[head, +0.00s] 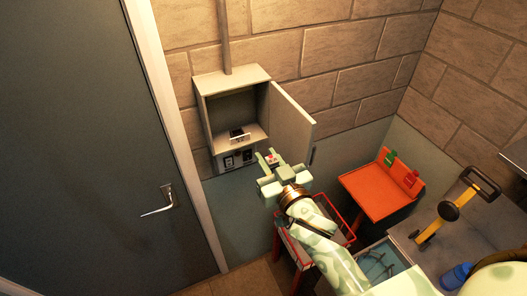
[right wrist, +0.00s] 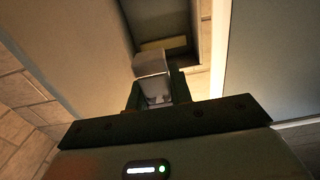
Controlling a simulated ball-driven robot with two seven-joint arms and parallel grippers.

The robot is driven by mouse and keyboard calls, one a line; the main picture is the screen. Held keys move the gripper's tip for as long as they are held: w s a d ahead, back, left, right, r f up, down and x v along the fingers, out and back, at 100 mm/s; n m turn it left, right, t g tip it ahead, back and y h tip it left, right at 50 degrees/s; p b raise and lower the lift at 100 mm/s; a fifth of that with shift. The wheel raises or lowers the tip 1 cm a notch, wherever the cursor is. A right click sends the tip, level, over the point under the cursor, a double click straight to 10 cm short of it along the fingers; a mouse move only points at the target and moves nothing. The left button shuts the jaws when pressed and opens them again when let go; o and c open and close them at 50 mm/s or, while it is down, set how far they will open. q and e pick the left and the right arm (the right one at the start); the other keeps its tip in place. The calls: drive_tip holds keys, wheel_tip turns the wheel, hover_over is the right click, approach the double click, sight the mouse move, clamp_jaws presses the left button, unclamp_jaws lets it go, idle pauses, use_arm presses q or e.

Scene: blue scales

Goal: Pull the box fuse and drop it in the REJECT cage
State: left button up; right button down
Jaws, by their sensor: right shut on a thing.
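The grey fuse box (head: 203,112) hangs open on the block wall, its door (head: 293,125) swung out to the right. Inside at the bottom is a small dark-and-white part (head: 239,137). My right gripper (head: 268,158) is in front of the box's lower right, below the door. It is shut on a small pale block, probably the fuse; this block (right wrist: 152,75) shows between the fingers in the right wrist view. A red-framed cage (head: 345,216) stands below my right arm, partly hidden by it; no REJECT label is readable. My left gripper is not in view.
An orange tray (head: 370,195) with green and red tags stands right of the cage. A grey bench (head: 470,222) with a yellow-black tool (head: 455,210) and a blue item (head: 455,276) is at the right. A grey door (head: 80,150) fills the left.

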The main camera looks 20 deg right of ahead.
drive_tip(key=s, duration=0.7)
drive_tip(key=shift+s+d, duration=0.2)
drive_tip(key=shift+d, duration=0.1)
wheel_tip(320, 180, down, 27)
drive_tip(key=s+d+h+b, duration=0.1)
drive_tip(key=d+b, duration=0.1)
drive_tip(key=b, duration=2.9)
drive_tip(key=shift+d+m, duration=0.25)
drive_tip(key=shift+m, duration=0.15)
